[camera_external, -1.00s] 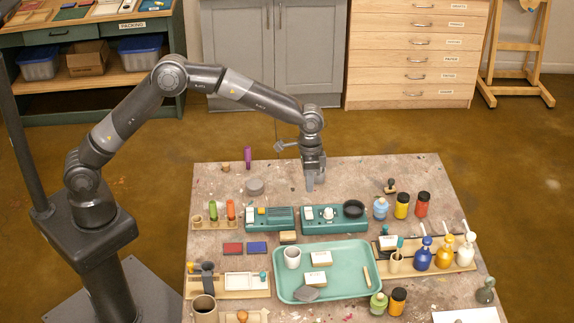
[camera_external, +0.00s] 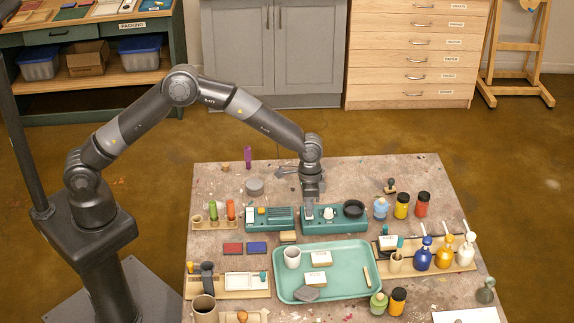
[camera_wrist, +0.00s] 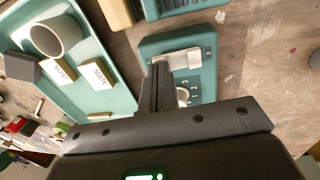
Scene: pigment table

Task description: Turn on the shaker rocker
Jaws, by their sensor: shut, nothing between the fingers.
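The shaker (camera_external: 335,228) is a teal box at the table's middle, with a white knob (camera_external: 328,213) and a black round holder (camera_external: 353,208) on top. In the wrist view the shaker (camera_wrist: 206,75) shows a cream rocker (camera_wrist: 180,60) and the numbers of a dial beside the partly hidden knob (camera_wrist: 183,97). My gripper (camera_external: 309,202) is shut and empty, pointing down over the shaker's left end. In the wrist view my fingertips (camera_wrist: 160,68) are at the rocker's left end and hide part of it. I cannot tell whether they touch it or which way it is tilted.
Another teal device (camera_external: 270,218) stands just left of the shaker. A teal tray (camera_external: 340,291) with a white cup (camera_external: 292,257) and labelled blocks lies in front. Bottles and jars (camera_external: 402,206) stand to the right. The table behind the shaker is mostly clear.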

